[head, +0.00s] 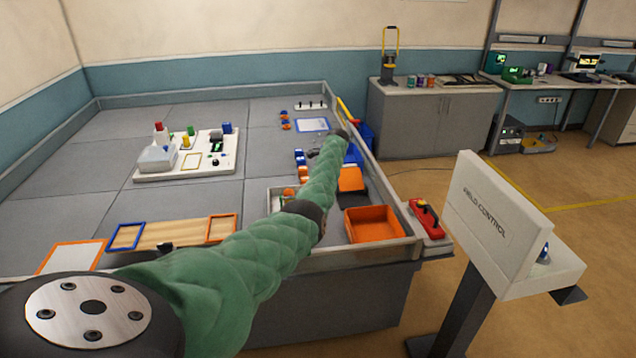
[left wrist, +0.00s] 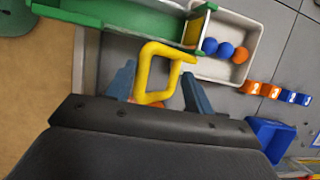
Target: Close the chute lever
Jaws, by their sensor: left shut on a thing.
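A yellow loop-shaped lever handle (left wrist: 143,72) shows in the left wrist view, close beside the green chute (left wrist: 120,17). My left gripper (left wrist: 159,69) has its two fingers on either side of the loop and is shut on it. The chute's lower end meets a white tray (left wrist: 267,37) that holds two blue balls (left wrist: 218,48) and an orange ball (left wrist: 241,56). In the head view my green left arm reaches across the table's right part and hides the lever and most of the chute. The left fingers cannot be made out there. My right gripper is in neither view.
An orange bin (head: 374,224) is at the table's near right corner. The table's wall (head: 372,165) runs along the right. A Field Control stand (head: 497,215) is outside it.

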